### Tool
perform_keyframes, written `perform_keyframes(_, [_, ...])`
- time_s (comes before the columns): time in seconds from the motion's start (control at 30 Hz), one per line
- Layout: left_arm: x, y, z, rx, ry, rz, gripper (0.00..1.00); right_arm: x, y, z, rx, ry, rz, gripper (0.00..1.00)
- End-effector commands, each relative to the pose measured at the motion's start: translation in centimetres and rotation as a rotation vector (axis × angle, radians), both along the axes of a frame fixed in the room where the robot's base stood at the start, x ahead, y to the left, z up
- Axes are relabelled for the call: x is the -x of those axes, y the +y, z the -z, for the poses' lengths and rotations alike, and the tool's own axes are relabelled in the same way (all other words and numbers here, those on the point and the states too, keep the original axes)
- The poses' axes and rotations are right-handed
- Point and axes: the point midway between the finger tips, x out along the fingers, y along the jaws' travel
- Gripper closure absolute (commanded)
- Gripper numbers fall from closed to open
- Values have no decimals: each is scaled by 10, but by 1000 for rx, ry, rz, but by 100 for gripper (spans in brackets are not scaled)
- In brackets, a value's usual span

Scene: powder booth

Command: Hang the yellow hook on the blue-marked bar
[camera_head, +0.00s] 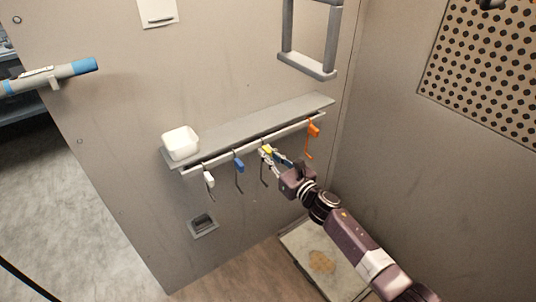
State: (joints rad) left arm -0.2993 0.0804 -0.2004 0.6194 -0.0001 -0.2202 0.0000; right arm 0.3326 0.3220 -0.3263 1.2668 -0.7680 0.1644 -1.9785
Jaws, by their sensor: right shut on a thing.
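The yellow hook (267,151) is at the rail under the wall shelf, its dark wire hanging down below. My right gripper (272,153) reaches in from the lower right and is shut on the hook's yellow part, which its fingers partly cover. I cannot tell whether the hook's top still touches the rail. The blue-marked bar (52,76) sticks out at the upper left, grey with blue bands and a blue end. No hook shows on its visible part. My left gripper is not in view.
A white hook (209,180), a blue hook (239,165) and an orange hook (313,131) hang from the rail (225,158). A white tub (181,143) stands on the shelf (250,121). A grey frame (308,65) is above right. The wall between shelf and bar is clear.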

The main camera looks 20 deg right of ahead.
Motion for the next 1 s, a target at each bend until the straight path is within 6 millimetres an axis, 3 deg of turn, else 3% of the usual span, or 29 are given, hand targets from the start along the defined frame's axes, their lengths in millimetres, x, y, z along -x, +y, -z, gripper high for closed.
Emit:
perform_keyframes(0.7, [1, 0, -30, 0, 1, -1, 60, 3, -1, -37, 2, -2, -1, 100])
perform_keyframes(1.0, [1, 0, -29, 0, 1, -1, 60, 4, -1, -37, 1, 0, 0, 100])
